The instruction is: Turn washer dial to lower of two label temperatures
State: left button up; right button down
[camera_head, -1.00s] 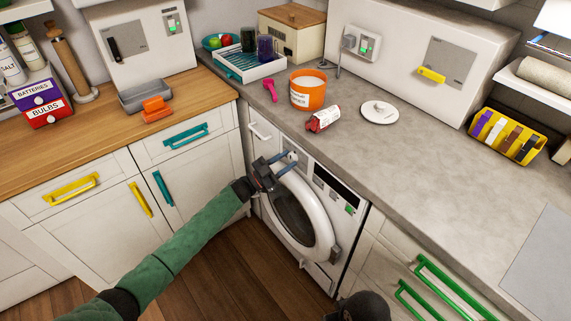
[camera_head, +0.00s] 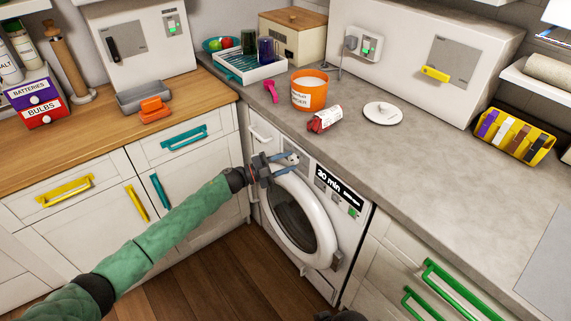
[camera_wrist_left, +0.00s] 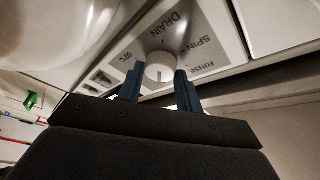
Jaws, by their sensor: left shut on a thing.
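The white washer (camera_head: 352,215) stands under the grey counter, its round door shut. My left gripper (camera_head: 287,162) is at the upper left of its front panel, shut on the white washer dial (camera_head: 294,157). In the left wrist view, the dial (camera_wrist_left: 160,70) sits between the two blue fingers of my left gripper (camera_wrist_left: 160,82). DRAIN, SPIN, RINSE and what looks like 60°C are printed around it; the fingers may hide other markings. The washer display (camera_head: 339,187) reads "20 min" with smaller, unclear text.
A red and white packet (camera_head: 324,121), its print too small to read, lies on the counter above the washer. Beside it are an orange tub (camera_head: 309,92), a pink scoop (camera_head: 270,90) and a white lid (camera_head: 382,113). Green handles (camera_head: 458,290) project from the cabinet at right.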

jog(key=shift+f, duration=0.1)
dwell(0.3)
pick_arm(q)
jog(key=o, duration=1)
jog(key=shift+a+f, duration=0.1)
jog(key=shift+s+a+f, duration=0.1)
jog(key=shift+s+a, duration=0.05)
jog(key=shift+a, duration=0.2)
jog(key=b+v, duration=0.1)
jog(key=v, duration=0.5)
jog(key=shift+a+b, duration=0.35)
pick_arm(e)
jog(key=a+f, duration=0.2)
jog(key=shift+w+a+f+t+y, duration=0.1)
jog(key=shift+w+a+t+y, duration=0.2)
jog(key=shift+w, duration=0.05)
jog(key=shift+d+f, duration=0.1)
jog(key=shift+d, duration=0.1)
